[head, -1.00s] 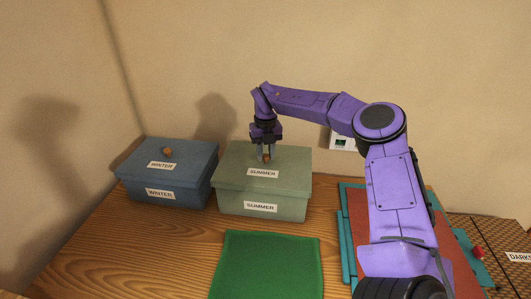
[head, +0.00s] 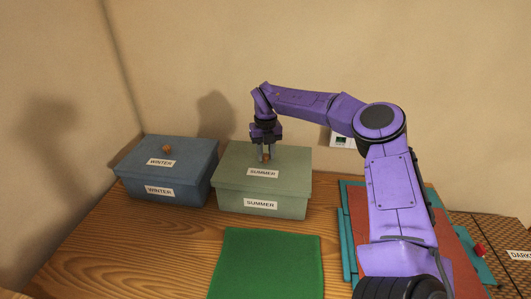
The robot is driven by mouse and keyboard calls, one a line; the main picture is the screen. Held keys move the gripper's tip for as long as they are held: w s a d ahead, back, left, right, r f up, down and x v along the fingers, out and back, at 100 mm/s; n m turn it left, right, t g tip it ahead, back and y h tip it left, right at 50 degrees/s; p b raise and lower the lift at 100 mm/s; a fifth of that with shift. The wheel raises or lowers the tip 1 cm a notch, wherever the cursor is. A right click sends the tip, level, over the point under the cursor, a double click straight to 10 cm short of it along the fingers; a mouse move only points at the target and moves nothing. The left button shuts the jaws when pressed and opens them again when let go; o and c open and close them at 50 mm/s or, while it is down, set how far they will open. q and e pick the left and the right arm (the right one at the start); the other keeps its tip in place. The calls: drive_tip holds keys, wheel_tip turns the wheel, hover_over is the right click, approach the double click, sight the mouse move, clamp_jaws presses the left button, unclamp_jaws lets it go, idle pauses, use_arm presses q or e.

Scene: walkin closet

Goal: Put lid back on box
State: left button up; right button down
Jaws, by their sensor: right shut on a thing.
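The green box labelled SUMMER (head: 261,203) stands on the wooden table. Its green lid (head: 292,168), also labelled SUMMER, sits on top of it and appears level, with no clear gap visible. The lid has a small brown knob (head: 267,158). My right gripper (head: 266,156) points down over the lid and is shut on the knob, partly hiding it. The blue box labelled WINTER (head: 160,190) stands to the left with its own lid (head: 190,154) on and a brown knob on top. My left gripper is not in view.
A green cloth or mat (head: 267,265) lies in front of the SUMMER box. A teal and red stack (head: 349,235) lies at the right, partly behind my right arm. A woven container (head: 500,240) labelled DARKS is at the far right. Walls close off the back and left.

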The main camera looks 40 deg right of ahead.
drive_tip(key=c, duration=0.8)
unclamp_jaws()
drive_tip(key=shift+o, duration=0.2)
wheel_tip(320, 180, up, 11)
drive_tip(key=b, duration=0.1)
drive_tip(key=shift+f, duration=0.2)
